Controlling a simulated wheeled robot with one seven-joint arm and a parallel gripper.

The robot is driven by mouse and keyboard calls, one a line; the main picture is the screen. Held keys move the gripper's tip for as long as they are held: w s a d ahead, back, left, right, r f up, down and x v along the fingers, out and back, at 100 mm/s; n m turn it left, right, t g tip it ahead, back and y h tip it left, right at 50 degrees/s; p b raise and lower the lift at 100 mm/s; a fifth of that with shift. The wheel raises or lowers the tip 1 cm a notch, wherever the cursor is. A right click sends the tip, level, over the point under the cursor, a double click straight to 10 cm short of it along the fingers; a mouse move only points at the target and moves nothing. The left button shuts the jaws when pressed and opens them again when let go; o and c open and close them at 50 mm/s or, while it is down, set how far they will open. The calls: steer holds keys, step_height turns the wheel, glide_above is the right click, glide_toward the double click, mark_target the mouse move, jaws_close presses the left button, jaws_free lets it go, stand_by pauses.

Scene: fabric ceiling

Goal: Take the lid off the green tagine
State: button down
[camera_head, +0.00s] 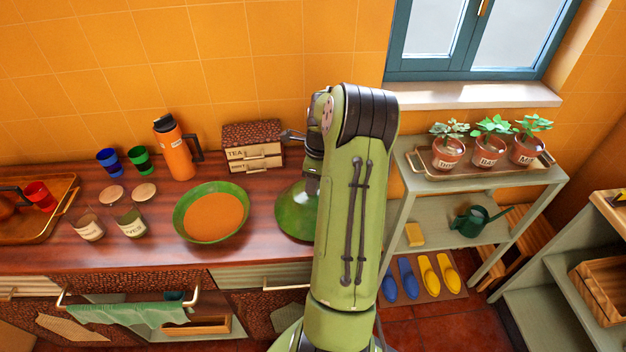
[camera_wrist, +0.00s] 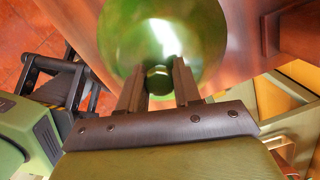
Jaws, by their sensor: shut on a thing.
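The shiny green tagine lid (camera_head: 296,213) is at the counter's right end in the head view, partly hidden behind my arm. In the wrist view the round green lid (camera_wrist: 205,35) fills the top middle. My gripper (camera_wrist: 158,80) is shut on the lid's knob, with one finger on each side. A wide, shallow green dish (camera_head: 180,222) with an orange inside stands open on the counter to the left of the lid; it looks like the tagine base. I cannot tell whether the lid touches the counter.
A tea box (camera_head: 252,147) stands behind the lid. An orange bottle (camera_head: 176,150), blue and green cups, and two labelled jars (camera_head: 131,222) stand further left. A tray (camera_head: 35,222) is at the far left. Potted plants stand on a shelf to the right. Little free counter shows between dish and lid.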

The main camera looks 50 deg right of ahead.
steer(key=shift+f, duration=0.35)
steer(key=c, duration=0.7)
jaws_free()
steer(key=shift+o, duration=0.3)
steer(key=o, duration=0.5)
steer(key=shift+r, duration=0.15)
step_height(320, 180, up, 7)
steer(key=p, duration=0.5)
